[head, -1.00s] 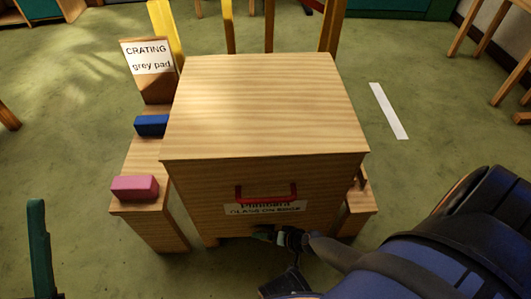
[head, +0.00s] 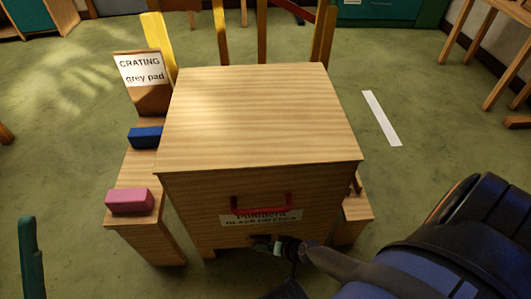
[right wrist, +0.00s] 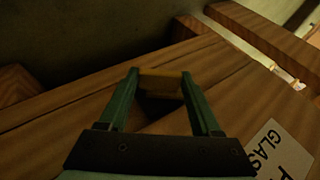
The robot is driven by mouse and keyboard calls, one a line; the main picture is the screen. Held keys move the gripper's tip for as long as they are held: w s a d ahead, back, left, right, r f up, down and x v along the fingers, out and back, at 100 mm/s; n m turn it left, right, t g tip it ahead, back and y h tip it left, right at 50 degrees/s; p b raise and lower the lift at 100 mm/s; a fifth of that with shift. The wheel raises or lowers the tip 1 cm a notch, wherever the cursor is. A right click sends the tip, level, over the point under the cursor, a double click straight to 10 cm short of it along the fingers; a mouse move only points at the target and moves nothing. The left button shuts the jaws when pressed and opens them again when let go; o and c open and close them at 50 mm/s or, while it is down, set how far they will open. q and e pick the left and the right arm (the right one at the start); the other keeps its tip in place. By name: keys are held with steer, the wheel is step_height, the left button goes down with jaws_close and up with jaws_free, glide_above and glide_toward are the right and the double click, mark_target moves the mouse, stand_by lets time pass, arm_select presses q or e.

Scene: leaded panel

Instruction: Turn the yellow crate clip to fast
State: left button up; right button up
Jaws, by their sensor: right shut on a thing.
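The yellow crate clip (right wrist: 160,85) shows in the right wrist view as a short yellow bar between the two green fingers of my right gripper (right wrist: 160,74). The fingers are shut on it, low on the wooden crate's front face. In the head view the crate (head: 258,115) stands in the middle, and my right gripper (head: 270,243) is at its lower front edge, below the red handle (head: 262,204). The clip itself is mostly hidden there. A green finger of my left gripper (head: 29,258) shows at the lower left edge, clear of the crate; its opening is not visible.
A wooden bench left of the crate holds a pink block (head: 129,200), a blue block (head: 146,137) and a "CRATING grey pad" sign (head: 141,72). Yellow and brown posts stand behind the crate. A white strip (head: 381,117) lies on open green floor at right.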

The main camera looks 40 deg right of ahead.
steer(key=shift+s+d+f+b, duration=0.1)
steer(key=shift+f+b, duration=0.15)
steer(key=shift+b, duration=0.35)
steer(key=shift+t+y+b, duration=0.3)
steer(key=shift+y+b, duration=0.3)
steer(key=shift+b, duration=0.05)
steer(key=shift+d+f+m+t+y, duration=0.1)
steer(key=shift+d+m+t+y, duration=0.15)
steer(key=shift+m+t+y, duration=0.3)
steer(key=shift+d+f+t+y, duration=0.15)
steer(key=shift+d+t+y, duration=0.15)
steer(key=shift+t+y, duration=0.3)
steer(key=shift+s, duration=0.1)
steer(key=shift+a+t, duration=0.2)
steer(key=shift+t, duration=0.05)
steer(key=o, duration=1.1)
steer(key=shift+y, duration=0.25)
steer(key=shift+o, duration=1.4)
steer(key=shift+a+r, duration=0.2)
